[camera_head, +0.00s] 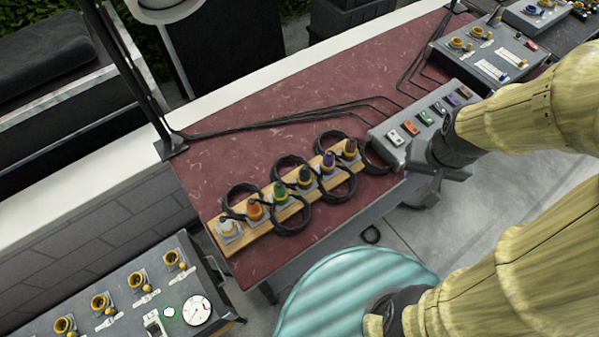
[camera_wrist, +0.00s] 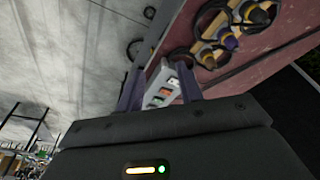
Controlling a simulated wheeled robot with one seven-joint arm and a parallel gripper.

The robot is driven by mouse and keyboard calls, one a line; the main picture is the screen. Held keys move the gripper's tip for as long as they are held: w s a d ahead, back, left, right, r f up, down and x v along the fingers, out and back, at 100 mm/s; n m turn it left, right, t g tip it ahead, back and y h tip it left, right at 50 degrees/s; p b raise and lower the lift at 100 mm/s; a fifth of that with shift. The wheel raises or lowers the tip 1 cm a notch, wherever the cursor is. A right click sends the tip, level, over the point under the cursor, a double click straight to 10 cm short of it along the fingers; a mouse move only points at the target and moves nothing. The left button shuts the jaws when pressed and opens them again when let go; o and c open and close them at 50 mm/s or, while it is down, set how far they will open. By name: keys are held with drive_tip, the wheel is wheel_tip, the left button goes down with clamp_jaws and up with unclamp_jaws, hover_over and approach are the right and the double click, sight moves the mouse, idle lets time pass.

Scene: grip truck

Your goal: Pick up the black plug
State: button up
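The black plug (camera_head: 304,176) stands upright in a row of coloured plugs on a wooden strip (camera_head: 238,239) on the red tabletop. It appears to be the dark plug (camera_wrist: 258,15) at the top right of the wrist view. A purple plug (camera_head: 328,162) and a brown plug (camera_head: 350,148) stand to its right, and a green plug (camera_head: 281,193) to its left. My gripper (camera_head: 432,182) is to the right of the row, near the table's front edge. In the wrist view its two fingers (camera_wrist: 160,88) are apart, with nothing held between them.
Black cable loops (camera_head: 292,215) lie around the plugs. A grey box with coloured sockets (camera_head: 412,130) sits close to my gripper and shows between its fingers in the wrist view. Black cables run along the back. The red tabletop (camera_head: 215,165) is clear behind the row.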

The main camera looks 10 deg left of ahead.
drive_tip(key=shift+w+d, duration=0.1)
drive_tip(key=shift+o, duration=0.8)
drive_tip(key=shift+s, duration=0.2)
drive_tip(key=shift+o, duration=1.2)
drive_tip(key=w+a+f+n+g+b, duration=0.1)
drive_tip(key=w+a+f+n, duration=0.1)
drive_tip(key=a, duration=1.1)
drive_tip(key=w+a+f+n+g+b, duration=0.1)
drive_tip(key=w+a+n, duration=0.4)
drive_tip(key=a, duration=0.8)
drive_tip(key=shift+w+f+g+b, duration=0.3)
drive_tip(key=shift+f+b, duration=0.45)
drive_tip(key=shift+b, duration=0.05)
